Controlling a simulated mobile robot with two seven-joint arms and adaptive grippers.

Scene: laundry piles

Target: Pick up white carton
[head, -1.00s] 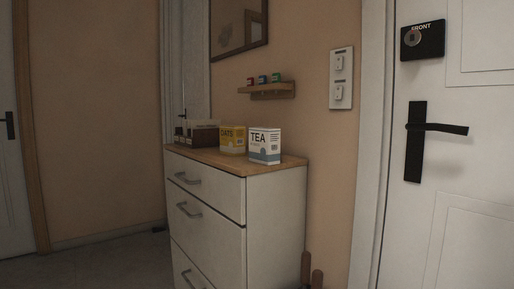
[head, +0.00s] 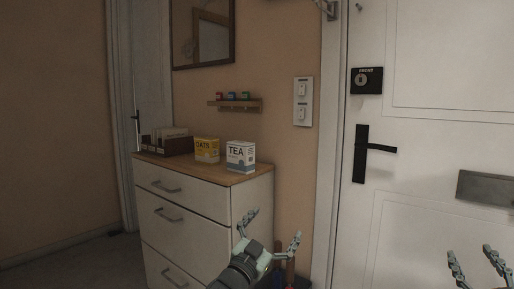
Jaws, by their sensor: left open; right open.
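The white carton (head: 241,157), marked TEA with a blue-grey lower band, stands upright on the wooden top of the white dresser (head: 204,203), near its right end. A yellow OATS carton (head: 207,149) stands just left of it. My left gripper (head: 271,227) is open and empty in front of the dresser's right side, lower than the carton and apart from it. My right gripper (head: 471,257) is open and empty at the lower right, in front of the white door, far from the carton.
A brown holder (head: 166,143) with papers stands at the left of the dresser top. A small wall shelf (head: 236,105) with several little coloured items hangs above. A mirror (head: 204,32) hangs higher. The door handle (head: 366,150) juts out at right.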

